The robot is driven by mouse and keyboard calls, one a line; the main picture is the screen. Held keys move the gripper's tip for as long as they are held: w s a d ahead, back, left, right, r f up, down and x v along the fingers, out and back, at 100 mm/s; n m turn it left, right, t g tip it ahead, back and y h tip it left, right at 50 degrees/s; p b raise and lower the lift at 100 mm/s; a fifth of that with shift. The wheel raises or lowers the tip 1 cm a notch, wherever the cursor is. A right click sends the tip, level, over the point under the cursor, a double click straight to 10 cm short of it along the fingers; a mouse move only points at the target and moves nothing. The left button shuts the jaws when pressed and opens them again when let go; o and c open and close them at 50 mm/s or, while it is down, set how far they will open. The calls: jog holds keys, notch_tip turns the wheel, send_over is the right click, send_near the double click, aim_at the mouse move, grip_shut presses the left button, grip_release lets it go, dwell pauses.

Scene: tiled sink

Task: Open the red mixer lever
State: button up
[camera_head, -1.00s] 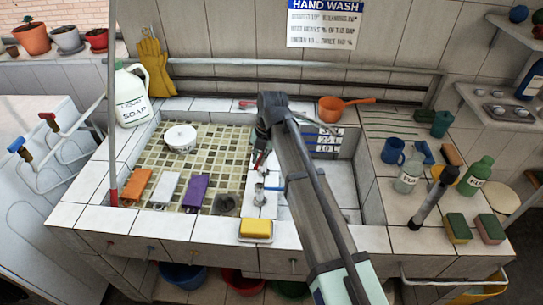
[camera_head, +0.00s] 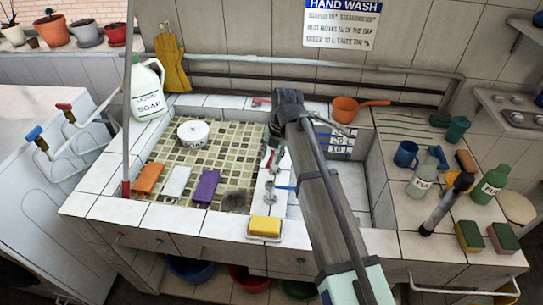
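My arm reaches from the bottom of the head view to the tiled sink. My gripper (camera_head: 274,147) points down over the divider between the two basins. Its fingers are small and dark here, and I cannot tell whether they are open or shut. A small red part that looks like the red mixer lever (camera_head: 269,157) shows right at the fingertips, partly hidden by the gripper. I cannot tell whether they touch. A blue lever (camera_head: 285,187) and metal mixer parts (camera_head: 270,190) lie just in front of it on the divider.
A yellow sponge (camera_head: 265,226) lies on the front rim. An orange pan (camera_head: 346,109) is behind the right basin. Red (camera_head: 64,107) and blue (camera_head: 33,133) handles stand at far left.

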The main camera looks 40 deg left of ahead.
notch_tip(320, 180, up, 11)
jog(key=d, duration=0.2)
jog(key=shift+w+r, duration=0.2)
jog(key=shift+w, duration=0.25)
